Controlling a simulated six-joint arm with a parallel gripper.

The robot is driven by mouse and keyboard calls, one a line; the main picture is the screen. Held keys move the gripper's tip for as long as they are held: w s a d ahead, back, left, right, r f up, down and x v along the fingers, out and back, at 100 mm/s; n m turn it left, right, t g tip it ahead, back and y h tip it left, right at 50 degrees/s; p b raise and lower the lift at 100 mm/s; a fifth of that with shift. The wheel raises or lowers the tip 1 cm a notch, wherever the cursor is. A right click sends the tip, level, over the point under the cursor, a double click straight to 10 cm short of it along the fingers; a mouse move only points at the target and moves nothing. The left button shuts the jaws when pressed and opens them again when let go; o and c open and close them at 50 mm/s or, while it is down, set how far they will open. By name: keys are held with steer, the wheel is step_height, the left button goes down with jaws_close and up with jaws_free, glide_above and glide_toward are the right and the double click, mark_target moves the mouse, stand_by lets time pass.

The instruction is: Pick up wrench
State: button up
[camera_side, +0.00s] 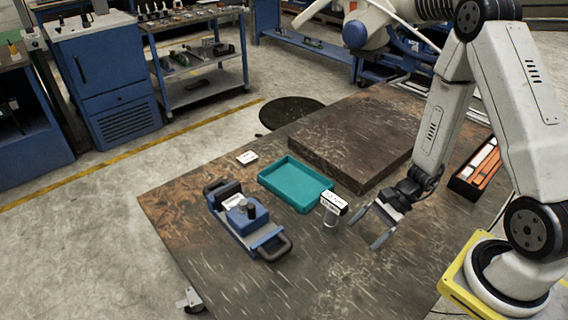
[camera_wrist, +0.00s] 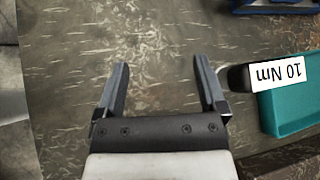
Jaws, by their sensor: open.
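My gripper (camera_side: 369,229) is open and empty over the dark table, just right of a small grey upright piece (camera_side: 331,219) topped by a white label block (camera_side: 335,203). In the wrist view my gripper (camera_wrist: 162,66) has both fingers spread over bare table. The label there reads "10 Nm" (camera_wrist: 279,75). It lies right of the fingers, apart from them, overlapping the teal tray in view. I cannot tell whether this labelled piece is the wrench. No other clear wrench shape shows.
A teal tray (camera_side: 268,178) lies left of the labelled piece. A blue device with black handles (camera_side: 247,219) is nearer the left edge. A raised dark slab (camera_side: 357,136) is behind. A black box with orange items (camera_side: 478,168) is at right. The front table is clear.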

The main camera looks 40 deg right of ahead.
mark_target(333, 222)
steer(key=f+m+t, duration=0.1)
steer(key=w+d+f+m+t, duration=0.1)
steer(key=m, duration=0.1)
steer(key=d+f+m+t, duration=0.1)
steer(key=shift+w+d+m+t, duration=0.15)
steer(key=shift+w+m+t, duration=0.15)
steer(key=shift+w, duration=0.05)
steer(key=w+m+t, duration=0.1)
steer(key=w+f+m+t, duration=0.1)
steer(key=shift+w+d+t+y, duration=0.15)
steer(key=shift+t+y, duration=0.25)
steer(key=m+t, duration=0.1)
steer(key=w+f+m+t, duration=0.1)
steer(key=m+t, duration=0.1)
steer(key=shift+w+d, duration=0.3)
steer(key=shift+d, duration=0.1)
steer(key=shift+w+d+f+m+t, duration=0.15)
steer(key=shift+d+m+t, duration=0.1)
steer(key=shift+m+t, duration=0.3)
steer(key=shift+w+d+f+m+t, duration=0.15)
steer(key=shift+d+m+t, duration=0.15)
steer(key=shift+t, duration=0.45)
steer(key=shift+x, duration=1.3)
steer(key=shift+a+r, duration=0.1)
steer(key=shift+x, duration=2.6)
